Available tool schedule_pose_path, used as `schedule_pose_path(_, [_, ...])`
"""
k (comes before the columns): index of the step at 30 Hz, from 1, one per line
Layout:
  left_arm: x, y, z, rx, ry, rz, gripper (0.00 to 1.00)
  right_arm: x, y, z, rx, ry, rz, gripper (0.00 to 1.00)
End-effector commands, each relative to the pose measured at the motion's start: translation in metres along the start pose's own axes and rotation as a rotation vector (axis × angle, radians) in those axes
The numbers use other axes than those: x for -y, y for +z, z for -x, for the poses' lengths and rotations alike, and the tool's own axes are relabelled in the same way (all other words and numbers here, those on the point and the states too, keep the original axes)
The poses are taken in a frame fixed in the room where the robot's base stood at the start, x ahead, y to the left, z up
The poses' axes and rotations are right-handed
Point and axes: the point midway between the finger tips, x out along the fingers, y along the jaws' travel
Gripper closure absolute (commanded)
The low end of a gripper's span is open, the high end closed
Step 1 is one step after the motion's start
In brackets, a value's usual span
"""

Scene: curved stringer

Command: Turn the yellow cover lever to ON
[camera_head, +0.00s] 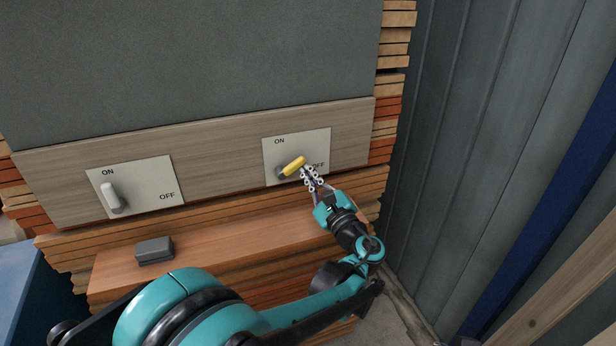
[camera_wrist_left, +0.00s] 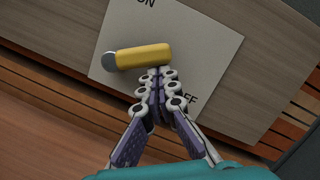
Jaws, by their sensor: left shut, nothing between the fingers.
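The yellow lever (camera_head: 293,166) sits on the right-hand white plate (camera_head: 318,143), which is marked ON at the top and OFF at the right. The lever slants up to the right from its grey pivot, between the two marks. In the left wrist view the yellow lever (camera_wrist_left: 143,56) lies across the plate above my fingertips. My left gripper (camera_head: 308,172) is shut and empty, with its tips at the lower right side of the lever, touching or very close to it. The left gripper also shows in the left wrist view (camera_wrist_left: 157,73). My right gripper is not in view.
A second plate (camera_head: 146,199) on the left has a white lever (camera_head: 112,198) pointing towards ON. A dark grey block (camera_head: 154,250) rests on the wooden ledge (camera_head: 215,240) below. A corrugated grey wall (camera_head: 470,130) stands close on the right.

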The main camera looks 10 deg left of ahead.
Motion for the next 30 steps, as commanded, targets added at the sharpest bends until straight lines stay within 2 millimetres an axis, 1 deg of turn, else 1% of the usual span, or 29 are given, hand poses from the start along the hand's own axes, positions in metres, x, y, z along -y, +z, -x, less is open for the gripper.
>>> schedule_pose_path(6, [0.007,0.013,-0.003,0.0,0.05,0.197,1.0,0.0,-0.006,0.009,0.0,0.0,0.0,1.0])
schedule_pose_path(14, [0.011,0.027,-0.007,0.0,0.109,0.437,1.0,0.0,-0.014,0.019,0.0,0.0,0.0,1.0])
schedule_pose_path(24, [0.009,0.044,-0.011,0.001,0.182,0.725,1.0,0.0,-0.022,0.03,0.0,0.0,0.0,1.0])
schedule_pose_path(30, [0.007,0.051,-0.013,0.001,0.21,0.835,1.0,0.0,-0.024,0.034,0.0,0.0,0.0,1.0])
